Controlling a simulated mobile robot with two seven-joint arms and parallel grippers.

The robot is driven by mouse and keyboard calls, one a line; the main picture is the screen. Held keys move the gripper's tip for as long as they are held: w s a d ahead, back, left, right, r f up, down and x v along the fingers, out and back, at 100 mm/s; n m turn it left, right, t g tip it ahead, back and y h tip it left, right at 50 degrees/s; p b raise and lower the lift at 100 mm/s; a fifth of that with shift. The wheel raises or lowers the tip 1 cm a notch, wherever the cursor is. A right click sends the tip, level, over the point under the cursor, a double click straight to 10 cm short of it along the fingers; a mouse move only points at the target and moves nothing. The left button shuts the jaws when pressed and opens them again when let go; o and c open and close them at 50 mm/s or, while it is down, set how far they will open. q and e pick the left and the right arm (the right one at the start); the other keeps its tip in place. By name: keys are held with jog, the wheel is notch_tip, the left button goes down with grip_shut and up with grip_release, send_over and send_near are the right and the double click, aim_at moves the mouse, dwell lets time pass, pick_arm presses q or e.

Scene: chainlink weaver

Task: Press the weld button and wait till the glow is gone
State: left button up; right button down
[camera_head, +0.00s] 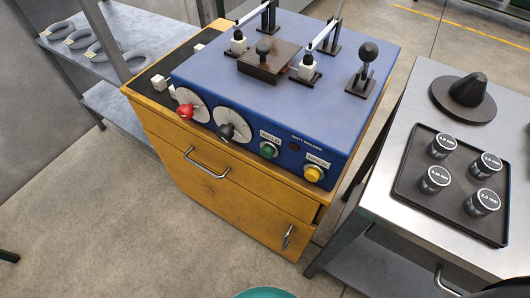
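The blue butt welder (345,125) sits on a yellow cabinet. Its green weld button (269,150) is on the front face under a "WELD" label, with nothing touching it. To its right is a yellow button (313,174) under another label. A small dark round spot (294,147) between them shows no light. On top, a brown plate with a black knob (263,52) lies between two white-and-black clamps (238,44) (306,68). I see no glow there; the plate hides what is under it. Neither gripper is in view.
Red (185,111) and black (227,131) dial knobs are on the welder's front left. Right, a steel table (400,205) bears a black tray (452,222) with several labelled cans and a dark cone (467,92). A shelf (95,75) with grey rings stands left.

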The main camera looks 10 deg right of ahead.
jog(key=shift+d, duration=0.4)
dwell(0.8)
